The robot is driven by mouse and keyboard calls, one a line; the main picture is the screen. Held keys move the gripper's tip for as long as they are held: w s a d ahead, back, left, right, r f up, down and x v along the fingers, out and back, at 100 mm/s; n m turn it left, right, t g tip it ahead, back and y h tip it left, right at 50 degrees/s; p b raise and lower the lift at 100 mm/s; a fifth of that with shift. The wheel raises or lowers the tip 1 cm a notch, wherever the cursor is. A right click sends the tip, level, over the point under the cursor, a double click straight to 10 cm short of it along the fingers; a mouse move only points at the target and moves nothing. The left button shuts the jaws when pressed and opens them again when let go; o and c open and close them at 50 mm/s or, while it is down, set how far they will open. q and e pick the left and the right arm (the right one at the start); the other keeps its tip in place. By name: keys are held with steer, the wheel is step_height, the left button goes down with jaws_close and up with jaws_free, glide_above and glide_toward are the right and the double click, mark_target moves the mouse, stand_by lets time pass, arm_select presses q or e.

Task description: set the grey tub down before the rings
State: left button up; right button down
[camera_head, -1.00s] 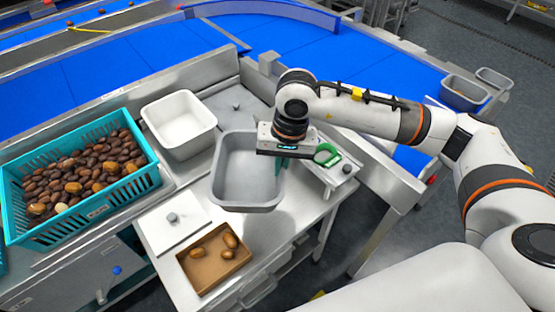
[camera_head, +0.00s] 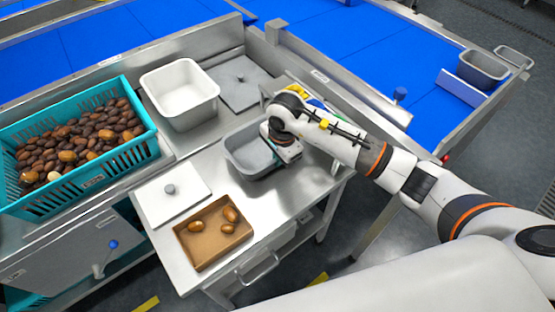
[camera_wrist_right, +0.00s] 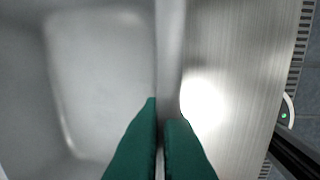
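The grey tub (camera_head: 235,152) is upright, low over or on the steel bench, right of the white tub; I cannot tell if its base touches. It also fills the left of the right wrist view (camera_wrist_right: 100,75). My right gripper (camera_head: 283,150) is at the tub's right side. In the wrist view its two green fingers (camera_wrist_right: 160,120) close on the tub's rim, one on each side. My left gripper is not in view.
A white tub (camera_head: 180,75) and a teal crate (camera_head: 90,188) of dates stand left. A white board with a knob (camera_head: 172,205) and a brown tray (camera_head: 205,262) with 3 dates lie in front. Bare steel (camera_head: 290,195) is free right of the tray. Blue belts run behind.

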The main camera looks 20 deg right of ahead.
steer(key=shift+f, duration=0.95)
steer(key=c, duration=1.6)
jaws_free()
steer(key=shift+c, duration=0.2)
step_height(320, 180, up, 12)
steer(key=s+b, duration=0.1)
steer(key=shift+s+d, duration=0.2)
steer(key=shift+d, duration=0.1)
